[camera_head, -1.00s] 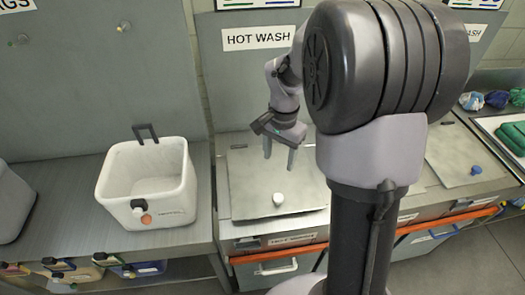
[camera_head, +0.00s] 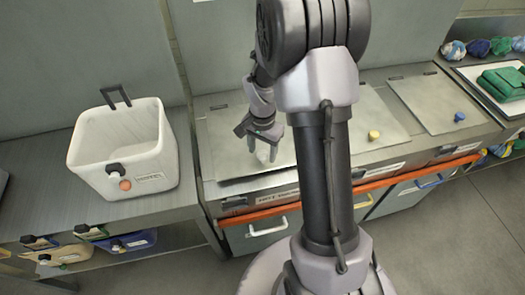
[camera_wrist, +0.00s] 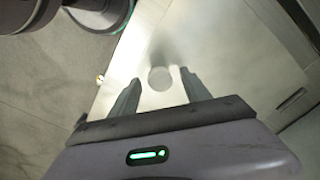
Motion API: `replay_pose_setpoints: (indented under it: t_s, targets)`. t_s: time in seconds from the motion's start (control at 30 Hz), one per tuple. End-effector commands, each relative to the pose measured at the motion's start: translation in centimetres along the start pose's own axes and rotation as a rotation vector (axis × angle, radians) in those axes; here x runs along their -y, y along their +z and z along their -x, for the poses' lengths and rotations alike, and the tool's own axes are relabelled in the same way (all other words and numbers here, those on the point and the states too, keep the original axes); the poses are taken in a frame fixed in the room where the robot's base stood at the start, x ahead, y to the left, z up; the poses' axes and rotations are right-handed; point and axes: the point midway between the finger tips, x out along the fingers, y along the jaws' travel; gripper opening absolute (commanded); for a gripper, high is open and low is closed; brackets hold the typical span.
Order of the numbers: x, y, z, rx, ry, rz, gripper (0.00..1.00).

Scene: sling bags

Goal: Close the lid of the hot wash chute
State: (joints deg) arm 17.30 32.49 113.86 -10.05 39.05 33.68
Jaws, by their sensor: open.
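The hot wash lid (camera_head: 228,133) is a pale metal plate on the counter, lying flat or nearly so over its chute. I cannot tell whether it is fully down. Its pale round knob (camera_head: 264,155) shows just below my gripper (camera_head: 262,146), which points down with its fingers apart. In the wrist view, the knob (camera_wrist: 160,79) sits between and slightly beyond the open fingers of my gripper (camera_wrist: 157,75), over the lid (camera_wrist: 158,35). Nothing is visibly held. My arm hides the lid's right part in the head view.
Flat lids with a yellow knob (camera_head: 374,135) and a blue knob (camera_head: 459,117) lie to the right. A white bin (camera_head: 124,150) stands on the left counter. Green folded cloth (camera_head: 503,83) lies on a tray at the far right. An orange rail (camera_head: 400,173) runs along the front.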

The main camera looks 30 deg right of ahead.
Motion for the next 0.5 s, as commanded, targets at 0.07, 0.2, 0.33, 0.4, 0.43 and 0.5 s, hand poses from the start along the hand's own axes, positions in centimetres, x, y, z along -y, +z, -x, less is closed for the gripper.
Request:
replay_pose_setpoints:
  t_s: [0.07,0.2,0.33,0.4,0.43,0.5]
  targets:
    - [0.00,0.00,0.06,0.000,0.000,0.000,0.56]
    - [0.00,-0.01,0.07,0.000,0.000,0.000,0.36]
    - [0.01,-0.01,0.08,0.000,0.000,0.000,0.11]
    - [0.01,-0.01,0.08,0.000,0.000,0.000,0.00]
    - [0.01,-0.01,0.09,0.000,0.000,0.000,0.00]
    - [0.01,-0.01,0.09,0.000,0.000,0.000,0.00]
